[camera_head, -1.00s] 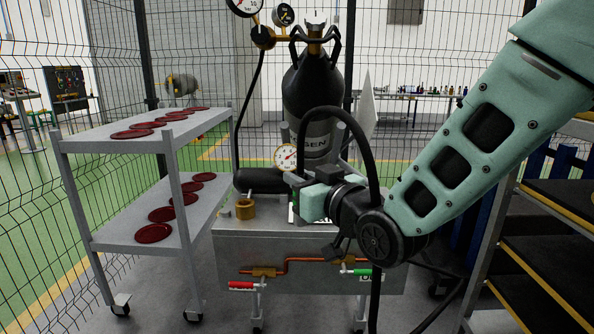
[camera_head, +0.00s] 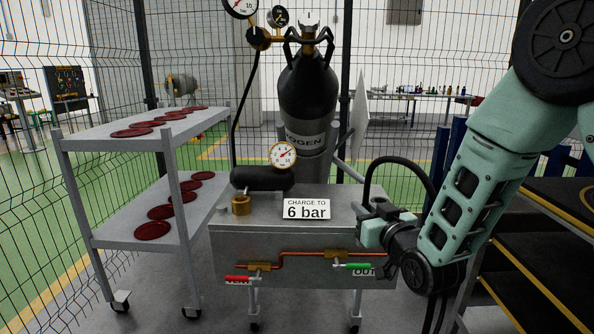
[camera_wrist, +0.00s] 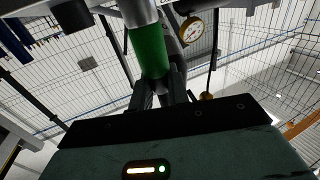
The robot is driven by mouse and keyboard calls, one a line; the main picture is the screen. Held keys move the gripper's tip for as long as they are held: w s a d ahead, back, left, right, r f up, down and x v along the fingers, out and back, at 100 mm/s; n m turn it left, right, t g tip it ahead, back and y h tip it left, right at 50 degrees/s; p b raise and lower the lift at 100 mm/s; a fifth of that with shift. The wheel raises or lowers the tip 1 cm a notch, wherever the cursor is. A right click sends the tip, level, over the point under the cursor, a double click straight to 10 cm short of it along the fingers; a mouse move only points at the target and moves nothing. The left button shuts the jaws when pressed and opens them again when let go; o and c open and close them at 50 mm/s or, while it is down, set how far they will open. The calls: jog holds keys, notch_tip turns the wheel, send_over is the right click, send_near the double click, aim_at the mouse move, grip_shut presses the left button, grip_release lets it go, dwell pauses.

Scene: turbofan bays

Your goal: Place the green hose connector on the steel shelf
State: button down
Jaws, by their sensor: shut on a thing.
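My gripper (camera_head: 374,214) is shut on the green hose connector (camera_wrist: 150,50), which shows in the wrist view as a green cylinder with a metal collar at its far end. In the head view the connector cannot be made out. My gripper is beside the right end of the steel box (camera_head: 255,240). A black hose (camera_head: 398,161) arches up from behind the gripper. A grey steel trolley at left has an upper shelf (camera_head: 88,144) and a lower shelf (camera_head: 115,232), both bearing dark red discs.
The box carries a "6 bar" sign (camera_head: 306,209), a gauge (camera_head: 283,155), a brass fitting (camera_head: 241,205), and red (camera_head: 236,279) and green (camera_head: 354,266) valve handles on its front. A black gas cylinder (camera_head: 308,95) stands behind. A dark stepped rack (camera_head: 540,250) is at right.

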jog(key=d+f+m+h, duration=0.25)
jog(key=d+f, duration=0.35)
jog(key=d, duration=0.3)
jog(key=d+f+m+h, duration=0.1)
jog(key=d+f+h, duration=0.3)
jog(key=d, duration=0.5)
notch_tip(320, 180, up, 14)
jog(key=p, duration=1.5)
jog(key=shift+a+t+y, duration=0.25)
jog(key=shift+t+y, duration=0.15)
jog(key=shift+y, duration=0.05)
